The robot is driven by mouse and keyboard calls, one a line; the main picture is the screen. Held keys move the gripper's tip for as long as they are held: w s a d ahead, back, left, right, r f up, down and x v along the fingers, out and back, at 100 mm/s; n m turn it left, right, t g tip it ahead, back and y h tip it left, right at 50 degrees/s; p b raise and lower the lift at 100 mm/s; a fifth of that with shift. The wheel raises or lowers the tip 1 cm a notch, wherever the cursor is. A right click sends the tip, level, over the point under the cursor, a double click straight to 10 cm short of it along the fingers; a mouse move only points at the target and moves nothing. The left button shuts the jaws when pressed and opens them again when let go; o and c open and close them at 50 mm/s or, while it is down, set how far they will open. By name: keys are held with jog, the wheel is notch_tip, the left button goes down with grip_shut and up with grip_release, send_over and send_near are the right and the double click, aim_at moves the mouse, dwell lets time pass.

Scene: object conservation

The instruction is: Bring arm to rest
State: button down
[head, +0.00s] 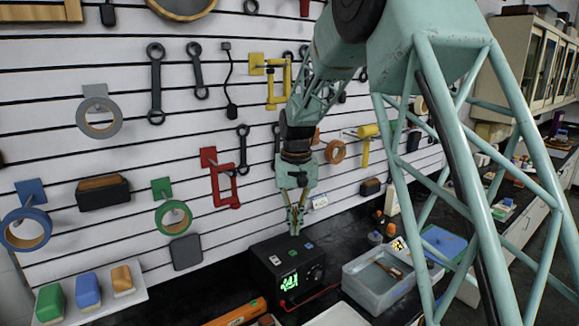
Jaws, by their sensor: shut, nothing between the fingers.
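My gripper (295,218) hangs at the end of my teal arm, near the middle of the head view. Its fingers point down and are shut with nothing between them. It is above or just behind a black box-shaped device (278,268) with a lit green display. I cannot tell the exact gap between the fingertips and the device's top. My arm's lattice links cover much of the right side of the view.
A slatted wall (60,130) carries tape rolls, wrenches and clamps behind my gripper. A grey bin (372,283) stands right of the device. A white shelf (140,298) with green, blue and tan blocks is at lower left. Glass-fronted cabinets (535,60) hang at upper right.

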jog(key=s+d+r+t+b, duration=0.1)
jog(key=s+d+r+b, duration=0.35)
jog(key=s, duration=0.75)
jog(key=s+d+r+t+b, duration=0.1)
jog(key=s+d+r+b, duration=0.1)
jog(key=s+d+r, duration=0.85)
jog(key=s+d+f+b, duration=0.1)
jog(key=s+f+b, duration=0.1)
jog(key=s, duration=0.9)
jog(key=s+d+f+t+b, duration=0.1)
jog(key=s+f, duration=0.4)
jog(key=s, duration=0.5)
jog(key=s+d+f+b, duration=0.2)
jog(key=s+f+b, duration=0.2)
jog(key=s, duration=0.7)
jog(key=shift+s+d+m, duration=0.2)
jog(key=shift+s+m, duration=0.1)
jog(key=shift+m, duration=0.1)
jog(key=shift+r, duration=0.1)
